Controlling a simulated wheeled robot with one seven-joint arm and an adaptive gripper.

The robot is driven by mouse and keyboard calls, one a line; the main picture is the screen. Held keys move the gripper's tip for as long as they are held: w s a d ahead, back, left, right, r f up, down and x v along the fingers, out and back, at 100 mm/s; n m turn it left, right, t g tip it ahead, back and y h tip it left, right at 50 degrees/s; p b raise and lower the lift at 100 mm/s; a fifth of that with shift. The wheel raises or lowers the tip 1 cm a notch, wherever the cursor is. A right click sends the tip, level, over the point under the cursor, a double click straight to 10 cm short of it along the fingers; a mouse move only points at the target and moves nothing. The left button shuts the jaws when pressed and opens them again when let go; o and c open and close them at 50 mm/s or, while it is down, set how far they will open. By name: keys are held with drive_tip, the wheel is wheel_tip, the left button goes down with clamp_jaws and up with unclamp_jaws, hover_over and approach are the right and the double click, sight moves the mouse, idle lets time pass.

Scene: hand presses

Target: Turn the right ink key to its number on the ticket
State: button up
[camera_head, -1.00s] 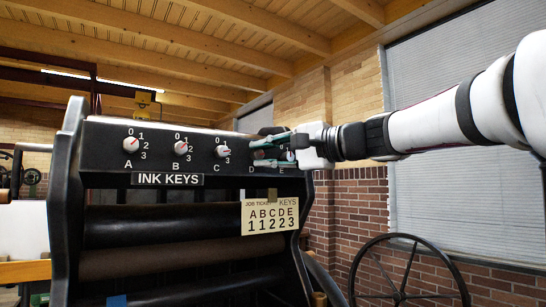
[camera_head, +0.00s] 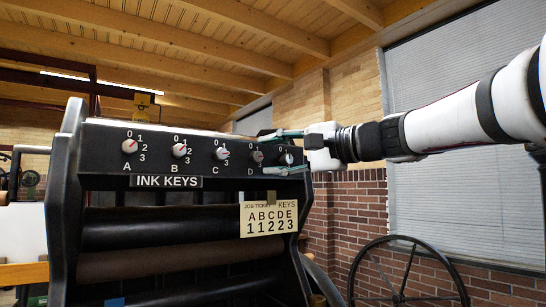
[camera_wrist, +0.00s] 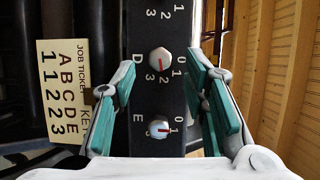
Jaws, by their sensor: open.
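Five white ink keys, A to E, sit in a row on a black panel (camera_head: 108,160). The rightmost, key E (camera_head: 287,158), also shows in the wrist view (camera_wrist: 158,128), its red mark facing the 0 and 1 side; which of the two I cannot tell. Key D (camera_head: 257,156) points to about 2 in the wrist view (camera_wrist: 160,61). The job ticket (camera_head: 268,218) reads A 1, B 1, C 2, D 2, E 3. My gripper (camera_head: 266,153) is open and empty, its teal-padded fingers above and below the keys at D and E.
Keys A (camera_head: 129,146), B (camera_head: 179,150) and C (camera_head: 221,153) lie further left. Dark rollers (camera_head: 160,228) are below the panel. A spoked handwheel (camera_head: 405,275) stands at lower right.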

drive_tip(key=v, duration=0.9)
drive_tip(key=shift+d, duration=0.25)
drive_tip(key=shift+s+f, duration=0.15)
drive_tip(key=shift+s, duration=0.05)
drive_tip(key=s+f+n+g+h, duration=0.2)
drive_tip(key=s+f+g+h, duration=0.15)
drive_tip(key=s+f, duration=0.7)
drive_tip(key=s+d+f+n+g+h, duration=0.15)
drive_tip(key=s+d+f+h, duration=0.3)
drive_tip(key=s+f, duration=0.45)
drive_tip(key=s+d+f+n+g+h, duration=0.1)
drive_tip(key=s+d+f+g+h, duration=0.15)
drive_tip(key=s+d+f, duration=0.6)
drive_tip(key=s+d+f+n+g+h, duration=0.15)
drive_tip(key=s+f+h, duration=0.45)
drive_tip(key=f, duration=0.6)
wheel_tip(320, 180, up, 20)
drive_tip(key=t+y+p, duration=0.1)
drive_tip(key=t+p, duration=0.3)
drive_tip(key=p, duration=1.5)
drive_tip(key=shift+s+a+r, duration=0.15)
drive_tip(key=shift+s+a, duration=0.15)
drive_tip(key=shift+s, duration=0.05)
